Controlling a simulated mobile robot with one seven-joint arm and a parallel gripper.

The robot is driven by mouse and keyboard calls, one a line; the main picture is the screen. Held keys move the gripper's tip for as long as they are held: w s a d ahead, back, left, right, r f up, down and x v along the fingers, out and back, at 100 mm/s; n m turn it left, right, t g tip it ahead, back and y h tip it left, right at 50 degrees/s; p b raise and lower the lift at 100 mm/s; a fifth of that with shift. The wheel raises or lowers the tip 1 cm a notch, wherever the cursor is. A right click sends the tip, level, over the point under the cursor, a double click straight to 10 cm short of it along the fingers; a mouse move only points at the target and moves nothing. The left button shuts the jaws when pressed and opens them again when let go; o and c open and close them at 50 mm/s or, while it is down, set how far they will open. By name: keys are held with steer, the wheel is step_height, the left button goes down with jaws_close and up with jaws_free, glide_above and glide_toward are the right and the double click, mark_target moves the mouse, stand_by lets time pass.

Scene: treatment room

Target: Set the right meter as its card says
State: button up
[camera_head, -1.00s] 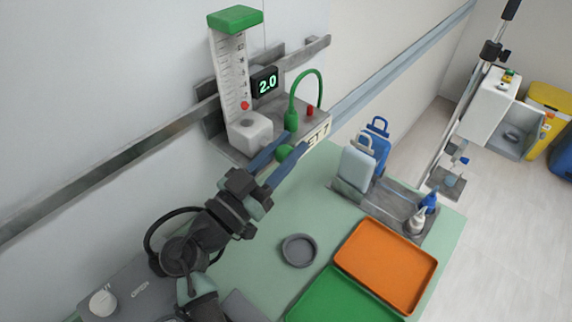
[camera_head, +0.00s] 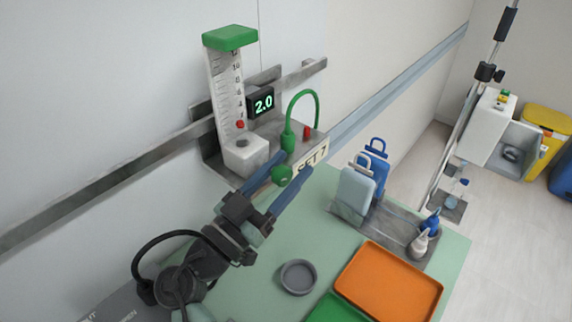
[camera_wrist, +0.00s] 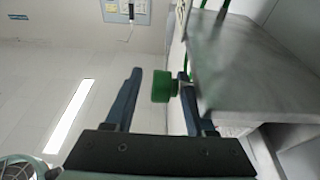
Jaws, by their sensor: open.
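The meter (camera_head: 227,92) is a clear scaled tube with a green cap, mounted on a wall rail. A red ball sits low in the tube, and its display (camera_head: 263,103) reads 2.0. The card (camera_head: 311,157) on the front edge of its shelf reads "SET 7". A green knob (camera_head: 282,175) sticks out below the shelf front; it also shows in the wrist view (camera_wrist: 164,86). My gripper (camera_head: 284,178) is open, with its blue fingers on either side of the knob. In the wrist view the right finger is close to the knob's stem; I cannot tell whether it touches.
A green tube (camera_head: 303,96) loops above the shelf beside a red button (camera_head: 306,132). The wall rail (camera_head: 100,184) runs behind.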

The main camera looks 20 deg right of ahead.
mark_target(287, 168)
step_height(287, 168, up, 10)
steer(key=shift+s+b, duration=0.1)
steer(key=shift+b, duration=0.45)
